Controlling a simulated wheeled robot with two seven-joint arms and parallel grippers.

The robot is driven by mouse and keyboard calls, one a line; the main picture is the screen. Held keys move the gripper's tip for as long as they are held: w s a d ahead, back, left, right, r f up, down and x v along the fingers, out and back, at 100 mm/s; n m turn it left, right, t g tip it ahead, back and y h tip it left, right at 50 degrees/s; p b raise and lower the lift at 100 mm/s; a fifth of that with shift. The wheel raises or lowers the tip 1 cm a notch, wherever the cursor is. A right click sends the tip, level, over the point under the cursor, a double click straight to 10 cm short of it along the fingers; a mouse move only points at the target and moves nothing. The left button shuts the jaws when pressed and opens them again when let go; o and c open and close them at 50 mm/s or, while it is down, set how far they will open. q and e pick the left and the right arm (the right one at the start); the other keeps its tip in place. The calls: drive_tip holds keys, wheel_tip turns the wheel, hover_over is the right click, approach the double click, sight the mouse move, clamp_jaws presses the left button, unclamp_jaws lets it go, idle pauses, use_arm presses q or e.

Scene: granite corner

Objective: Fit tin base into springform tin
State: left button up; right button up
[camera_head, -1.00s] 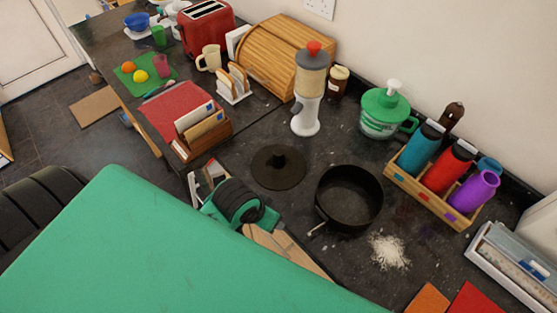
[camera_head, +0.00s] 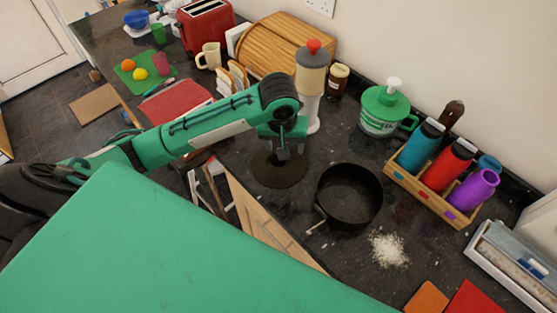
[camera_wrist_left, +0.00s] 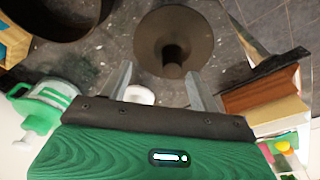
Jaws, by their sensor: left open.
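The tin base (camera_head: 280,172) is a flat dark disc with a raised knob, lying on the dark counter. The springform tin (camera_head: 350,197) is a black round open ring just right of it, with a latch at its lower left. My left gripper (camera_head: 284,147) hangs above the base, pointing down, and hides its middle. In the left wrist view the open fingers (camera_wrist_left: 158,88) are apart and empty, with the base (camera_wrist_left: 174,42) and its knob beyond them. The tin (camera_wrist_left: 58,14) is at the upper left there. My right gripper is not in view.
A white and grey dispenser (camera_head: 309,85) with a red top stands close behind my left gripper. White powder (camera_head: 389,250) lies in front of the tin. A bottle crate (camera_head: 433,190) stands to the right.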

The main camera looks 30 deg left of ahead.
use_arm(q)
drive_tip(key=shift+w+a+r+n+y, duration=0.2)
drive_tip(key=shift+w+a+r+n, duration=0.15)
drive_tip(key=shift+a+r, duration=0.25)
drive_tip(key=shift+w+a+r+n+y, duration=0.25)
drive_tip(key=shift+w+a+r, duration=0.1)
drive_tip(key=shift+a+r, duration=0.2)
drive_tip(key=p, duration=0.2)
hover_over(266, 168)
drive_tip(key=w+d, duration=0.3)
wheel_tip(266, 168, down, 8)
drive_tip(key=shift+s+f, duration=0.1)
drive_tip(key=shift+a+f+p, duration=0.1)
drive_tip(key=shift+f+p, duration=0.2)
drive_tip(key=shift+f, duration=0.2)
drive_tip(key=f, duration=0.1)
drive_tip(key=f+p, duration=0.1)
drive_tip(key=f, duration=0.1)
drive_tip(key=shift+w+a+f+p, duration=0.15)
drive_tip(key=shift+w+f+p, duration=0.05)
drive_tip(key=shift+f+p, duration=0.1)
drive_tip(key=shift+w+f, duration=0.1)
drive_tip(key=shift+f, duration=0.35)
drive_tip(key=c, duration=1.1)
drive_tip(key=shift+c, duration=0.3)
drive_tip(key=shift+r, duration=0.15)
